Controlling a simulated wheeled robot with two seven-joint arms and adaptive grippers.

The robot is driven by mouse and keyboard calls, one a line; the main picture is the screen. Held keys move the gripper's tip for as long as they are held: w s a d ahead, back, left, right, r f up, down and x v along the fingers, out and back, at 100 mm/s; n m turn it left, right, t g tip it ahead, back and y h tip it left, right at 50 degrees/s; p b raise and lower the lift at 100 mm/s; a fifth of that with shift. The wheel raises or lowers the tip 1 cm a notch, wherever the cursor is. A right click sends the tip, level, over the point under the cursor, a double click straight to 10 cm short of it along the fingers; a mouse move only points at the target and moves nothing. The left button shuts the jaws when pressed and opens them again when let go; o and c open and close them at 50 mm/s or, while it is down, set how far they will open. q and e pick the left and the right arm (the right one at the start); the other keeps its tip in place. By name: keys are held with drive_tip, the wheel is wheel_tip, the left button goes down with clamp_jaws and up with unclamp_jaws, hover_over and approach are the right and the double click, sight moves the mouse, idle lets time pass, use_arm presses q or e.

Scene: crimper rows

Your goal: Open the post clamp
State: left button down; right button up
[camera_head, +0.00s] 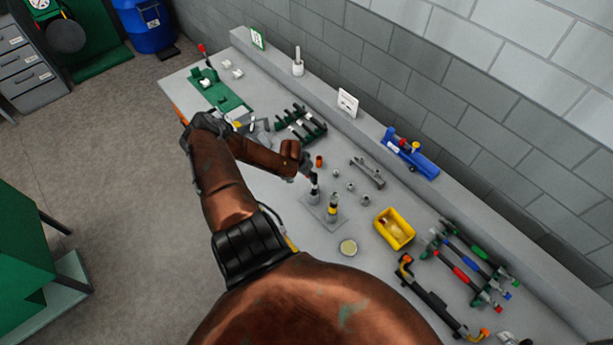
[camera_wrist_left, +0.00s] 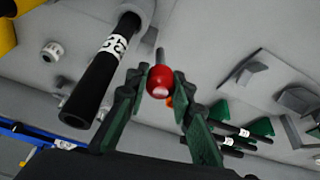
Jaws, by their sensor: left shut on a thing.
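In the left wrist view, a round red knob (camera_wrist_left: 158,83) on a thin grey rod sits between the fingertips of my left gripper (camera_wrist_left: 160,85), which is shut on it. A black handle (camera_wrist_left: 98,80) with a white label stands beside the gripper, apart from the fingers. In the head view, my left gripper (camera_head: 304,163) is over the bench, next to a grey base plate (camera_head: 314,206) with a black-topped post (camera_head: 314,186) and a yellow-and-black post (camera_head: 333,207). My right gripper is not in view.
A yellow bin (camera_head: 394,231) stands right of the posts. A green rack (camera_head: 301,126) with dark tools lies behind my gripper. A blue holder (camera_head: 411,157) sits near the wall.

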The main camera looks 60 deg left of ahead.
use_arm(q)
drive_tip(key=shift+w+a+r, duration=0.15)
drive_tip(key=shift+w, duration=0.1)
idle(0.4)
drive_tip(key=c, duration=2)
unclamp_jaws()
drive_tip(key=o, duration=0.3)
drive_tip(key=shift+o, duration=0.2)
drive_tip(key=shift+s, duration=0.1)
